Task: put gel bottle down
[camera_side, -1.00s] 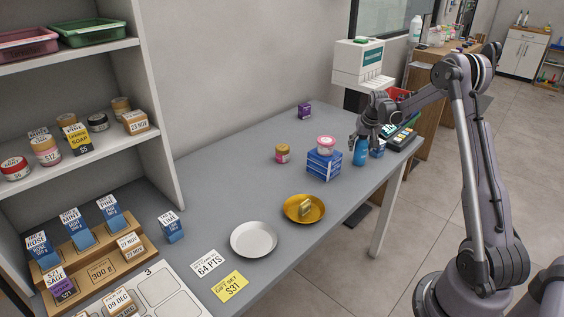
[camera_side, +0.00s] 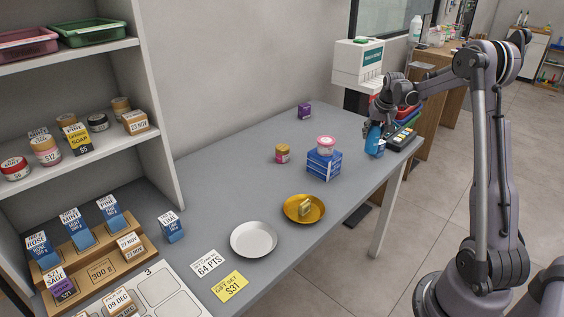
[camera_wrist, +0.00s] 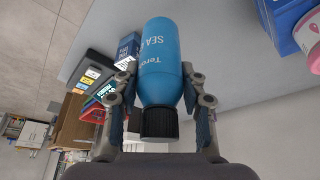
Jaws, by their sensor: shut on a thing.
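The gel bottle is a blue bottle (camera_side: 373,139) with a black cap. My gripper (camera_side: 374,127) is shut on it near the right end of the grey counter in the side view. In the wrist view the blue bottle (camera_wrist: 160,62) sits between both fingers of my gripper (camera_wrist: 160,95), its cap toward the camera and its label partly readable as "SEA". It looks slightly tilted in the side view. I cannot tell whether its base touches the counter.
A small blue box (camera_side: 381,147) stands just beside the bottle, and a card terminal (camera_side: 402,136) lies to its right. A blue stack (camera_side: 323,165) with a pink-labelled jar (camera_side: 326,143) on top stands to the left.

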